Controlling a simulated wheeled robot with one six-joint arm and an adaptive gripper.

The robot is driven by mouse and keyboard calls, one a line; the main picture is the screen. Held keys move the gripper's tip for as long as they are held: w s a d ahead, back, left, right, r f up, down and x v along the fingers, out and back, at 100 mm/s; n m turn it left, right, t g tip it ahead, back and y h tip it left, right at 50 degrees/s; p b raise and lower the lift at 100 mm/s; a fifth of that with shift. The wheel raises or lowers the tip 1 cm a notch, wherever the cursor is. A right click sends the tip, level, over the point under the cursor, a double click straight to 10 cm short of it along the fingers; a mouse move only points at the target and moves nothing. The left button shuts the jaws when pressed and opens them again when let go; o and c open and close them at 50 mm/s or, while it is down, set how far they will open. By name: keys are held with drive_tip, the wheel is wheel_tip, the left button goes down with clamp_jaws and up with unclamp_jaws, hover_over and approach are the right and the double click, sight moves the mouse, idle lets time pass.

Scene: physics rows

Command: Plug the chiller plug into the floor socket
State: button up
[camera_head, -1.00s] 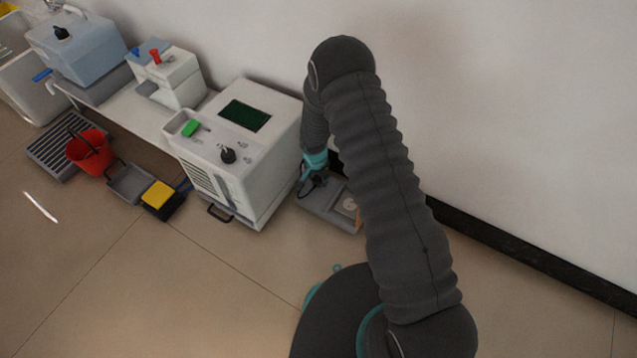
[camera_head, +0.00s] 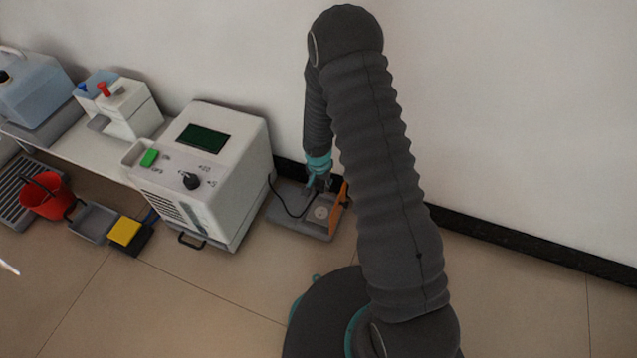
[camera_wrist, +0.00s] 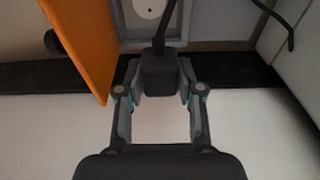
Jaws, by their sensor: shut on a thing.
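My gripper (camera_head: 319,182) is shut on the black chiller plug (camera_wrist: 158,72), with a finger on each side of it in the wrist view. A dark cable (camera_head: 283,206) runs from the white chiller (camera_head: 243,190) to the gripper. The floor socket is a grey box (camera_head: 290,229) beside the chiller, with a round pale socket face (camera_head: 321,212). This face also shows at the top of the wrist view (camera_wrist: 144,8). An orange panel (camera_head: 340,205) stands at the box's right side. The plug appears apart from the face; its exact height is unclear.
The wall with its black baseboard (camera_head: 500,235) is close behind the box. Left of the chiller are a yellow-topped black item (camera_head: 125,231), a grey tray (camera_head: 93,222) and a red bucket (camera_head: 46,197). The tiled floor in front is clear.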

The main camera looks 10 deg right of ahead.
drive_tip(key=s+d+r+n, duration=0.1)
drive_tip(key=d+r+n, duration=0.1)
drive_tip(key=r, duration=0.4)
drive_tip(key=s+d+r+n, duration=0.2)
drive_tip(key=d+r+n, duration=0.1)
drive_tip(key=r, duration=0.4)
drive_tip(key=shift+d+r+n+y, duration=0.15)
drive_tip(key=shift+r+n+y, duration=0.15)
drive_tip(key=shift+n, duration=0.2)
drive_tip(key=shift+s, duration=0.1)
